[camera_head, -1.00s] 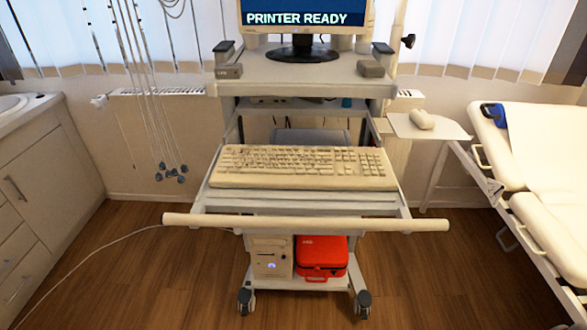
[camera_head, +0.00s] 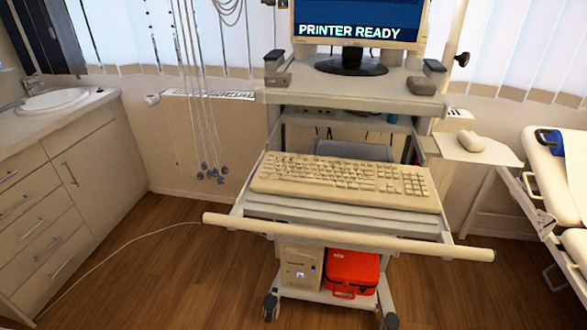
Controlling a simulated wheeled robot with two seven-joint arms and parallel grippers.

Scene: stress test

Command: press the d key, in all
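A beige keyboard (camera_head: 345,181) lies on the pull-out shelf (camera_head: 330,214) of a wheeled cart. Its letters are too small to read, so I cannot single out the d key. A monitor (camera_head: 358,33) on the cart's top shows "PRINTER READY" in white on blue. Neither of my grippers is in view, and nothing touches the keyboard.
A long pale handle bar (camera_head: 345,240) runs across the cart's front. A mouse (camera_head: 472,142) rests on a side shelf (camera_head: 487,155) to the right. A red case (camera_head: 352,272) and a computer (camera_head: 300,266) sit low on the cart.

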